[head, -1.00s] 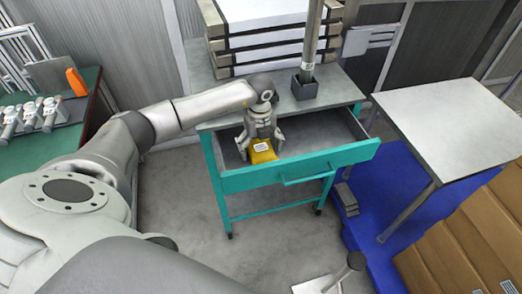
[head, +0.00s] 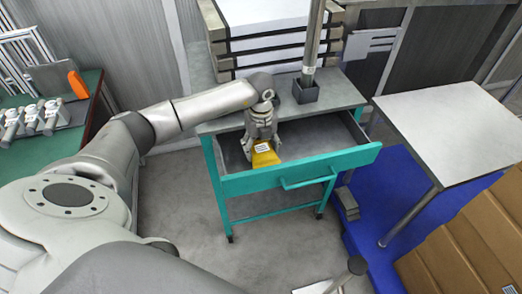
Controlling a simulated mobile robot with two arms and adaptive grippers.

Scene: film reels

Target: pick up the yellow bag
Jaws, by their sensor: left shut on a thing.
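The yellow bag (head: 265,155) has a white label and is in the open drawer (head: 300,168) of the teal cart, toward its left end. My left gripper (head: 262,142) reaches down into the drawer from above and is shut on the top of the bag. The gripper covers the bag's upper part. I cannot tell whether the bag still touches the drawer floor. My right gripper does not show.
The cart top carries a stack of trays (head: 265,40) and a dark square holder (head: 305,91) with an upright pole. A grey table (head: 455,125) stands right, cardboard boxes (head: 475,235) at lower right, a green bench (head: 65,145) left. The drawer's right part is empty.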

